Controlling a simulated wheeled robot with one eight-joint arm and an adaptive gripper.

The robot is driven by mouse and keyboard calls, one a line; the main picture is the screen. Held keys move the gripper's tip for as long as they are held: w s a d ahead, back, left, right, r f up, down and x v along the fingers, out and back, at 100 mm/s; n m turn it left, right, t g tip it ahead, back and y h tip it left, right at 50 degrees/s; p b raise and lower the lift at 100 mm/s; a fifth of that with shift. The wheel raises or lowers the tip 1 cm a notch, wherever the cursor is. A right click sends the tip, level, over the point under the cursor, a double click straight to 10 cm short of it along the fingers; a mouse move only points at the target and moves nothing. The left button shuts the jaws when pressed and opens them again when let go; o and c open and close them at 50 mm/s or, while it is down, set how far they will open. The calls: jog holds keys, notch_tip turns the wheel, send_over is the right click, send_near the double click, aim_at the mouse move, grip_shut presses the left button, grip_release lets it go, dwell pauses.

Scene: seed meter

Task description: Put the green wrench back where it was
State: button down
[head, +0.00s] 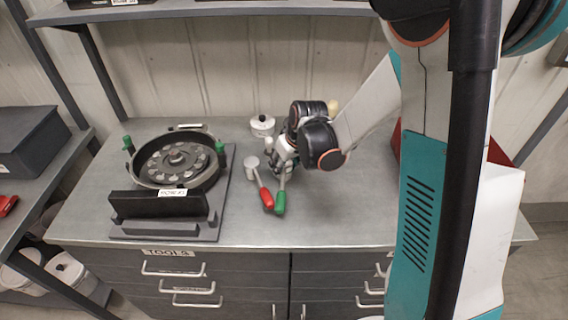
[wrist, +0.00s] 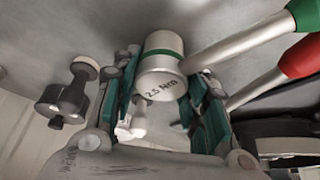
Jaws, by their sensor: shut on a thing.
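The green wrench has a grey shaft and a green handle (head: 280,203). It lies or hangs close to the bench top; I cannot tell if it touches. In the wrist view its round metal head (wrist: 162,68), with a green band and "25 Nm" marking, sits between the fingers. My gripper (head: 283,165) is shut on that head end, and the handle points toward the front of the bench. The red wrench (head: 265,196) is just left of it, its handle end close to the green handle. Its red handle also shows in the wrist view (wrist: 302,57).
The round seed meter (head: 178,160) stands on a dark base (head: 165,232) at the left, with green-topped posts. A white lidded pot (head: 262,126) is behind my gripper. A red object (head: 418,150) is partly hidden by my arm. The front middle of the grey bench (head: 335,225) is clear.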

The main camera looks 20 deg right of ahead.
jog(key=c, duration=1)
grip_release()
jog(key=shift+o, duration=0.2)
jog(key=shift+r, duration=0.15)
jog(key=shift+r+p, duration=0.25)
jog(key=shift+p, duration=0.25)
jog(key=p+v, duration=0.4)
jog(key=v, duration=0.9)
jog(key=s+r+m+t, duration=0.1)
jog(key=s+r, duration=0.4)
jog(key=s, duration=0.4)
jog(key=s+a+r+m+t+h, duration=0.1)
jog(key=s+r, duration=0.4)
jog(key=s, duration=0.5)
jog(key=shift+a+r+m+t, duration=0.2)
jog(key=shift+r+m+t, duration=0.05)
jog(key=shift+m+t, duration=0.25)
jog(key=shift+f, duration=0.1)
notch_tip(320, 180, down, 4)
jog(key=b, duration=0.4)
